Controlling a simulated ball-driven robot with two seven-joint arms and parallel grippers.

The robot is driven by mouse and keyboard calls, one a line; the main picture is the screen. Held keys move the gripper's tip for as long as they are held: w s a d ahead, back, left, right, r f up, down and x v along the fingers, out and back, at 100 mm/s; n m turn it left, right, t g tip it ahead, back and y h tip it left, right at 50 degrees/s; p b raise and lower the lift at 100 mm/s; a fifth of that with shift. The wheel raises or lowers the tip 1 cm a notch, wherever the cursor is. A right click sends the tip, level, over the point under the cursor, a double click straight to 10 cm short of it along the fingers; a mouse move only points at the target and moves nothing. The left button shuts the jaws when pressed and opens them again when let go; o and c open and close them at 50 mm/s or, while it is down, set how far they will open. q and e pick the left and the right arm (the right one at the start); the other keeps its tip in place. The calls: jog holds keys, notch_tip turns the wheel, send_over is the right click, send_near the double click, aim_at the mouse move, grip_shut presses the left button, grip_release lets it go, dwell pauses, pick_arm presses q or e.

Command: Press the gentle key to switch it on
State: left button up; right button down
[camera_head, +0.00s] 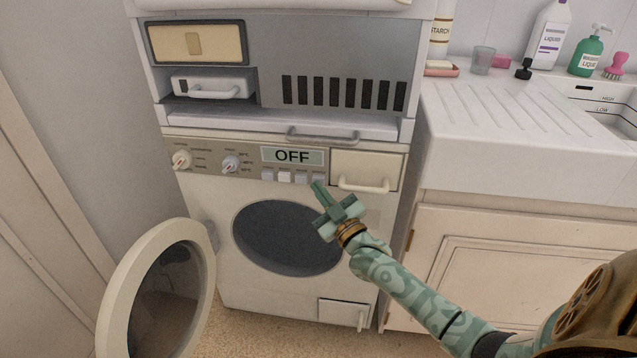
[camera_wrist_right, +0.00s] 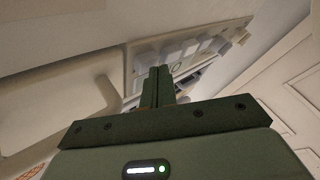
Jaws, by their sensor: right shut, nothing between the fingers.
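A row of small keys (camera_head: 284,176) sits under the display (camera_head: 292,156) on the washing machine panel. The display reads OFF. The key labels are too small to read, so I cannot tell which one is the gentle key. My right gripper (camera_head: 318,186) is shut and empty, its tips just below the rightmost keys in the head view. I cannot tell whether they touch a key. In the right wrist view the shut fingers (camera_wrist_right: 160,72) point at the panel, with pale keys (camera_wrist_right: 172,52) close by their tips and partly hidden. My left gripper is not in view.
The round washer door (camera_head: 118,290) hangs open at the left, and the drum opening (camera_head: 275,238) is dark. Two knobs (camera_head: 181,160) are left of the display. A drawer (camera_head: 366,170) with a handle is to its right. A sink counter (camera_head: 520,130) with bottles stands at the right.

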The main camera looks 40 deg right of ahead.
dwell(0.6)
jog(key=shift+w+d+r, duration=0.1)
jog(key=shift+w+d, duration=0.15)
jog(key=shift+d, duration=0.1)
